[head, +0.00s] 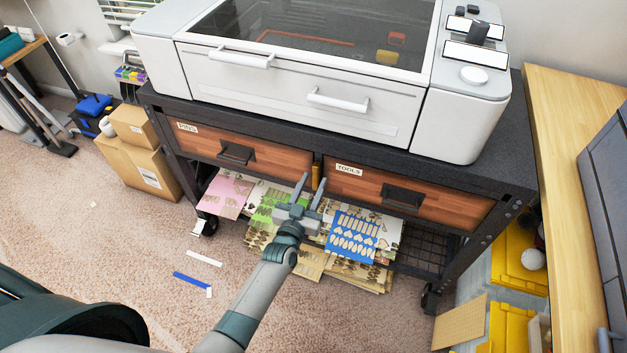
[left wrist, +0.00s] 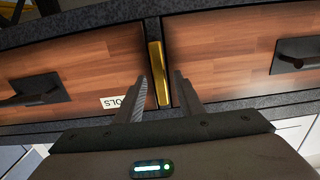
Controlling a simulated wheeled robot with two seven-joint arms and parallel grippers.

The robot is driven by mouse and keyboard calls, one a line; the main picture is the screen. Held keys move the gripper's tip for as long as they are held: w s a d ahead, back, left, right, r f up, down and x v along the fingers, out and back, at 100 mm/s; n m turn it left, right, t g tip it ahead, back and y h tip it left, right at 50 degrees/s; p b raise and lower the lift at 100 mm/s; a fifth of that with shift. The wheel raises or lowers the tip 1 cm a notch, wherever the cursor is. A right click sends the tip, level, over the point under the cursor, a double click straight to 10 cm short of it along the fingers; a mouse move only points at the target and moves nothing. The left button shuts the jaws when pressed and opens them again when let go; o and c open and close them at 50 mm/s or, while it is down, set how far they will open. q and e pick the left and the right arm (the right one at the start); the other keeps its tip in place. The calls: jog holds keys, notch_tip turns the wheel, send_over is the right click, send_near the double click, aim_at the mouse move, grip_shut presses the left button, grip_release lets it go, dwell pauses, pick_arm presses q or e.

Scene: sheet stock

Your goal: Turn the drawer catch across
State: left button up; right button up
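The drawer catch (head: 316,177) is a narrow brass bar on the dark post between two wooden drawers. It stands upright, and also shows in the left wrist view (left wrist: 158,72). The left drawer (head: 250,155) is labelled PINS and the right drawer (head: 400,192) TOOLS; both look shut. My left gripper (head: 313,179) is open, with its fingers pointing at the catch. In the left wrist view, the catch shows between the two fingertips (left wrist: 163,77). I cannot tell whether either finger touches it. My right gripper is not in view.
A large white machine (head: 310,85) stands on the dark bench (head: 485,165). Printed sheets (head: 352,236) lie on the low shelf beneath the drawers. Cardboard boxes (head: 140,165) stand at left and yellow bins (head: 515,262) at right. Open carpet (head: 130,245) lies in front.

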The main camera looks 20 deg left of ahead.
pick_arm(q)
jog(key=shift+w, duration=0.65)
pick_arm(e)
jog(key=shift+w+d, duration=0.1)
pick_arm(q)
jog(key=shift+c, duration=0.3)
grip_shut()
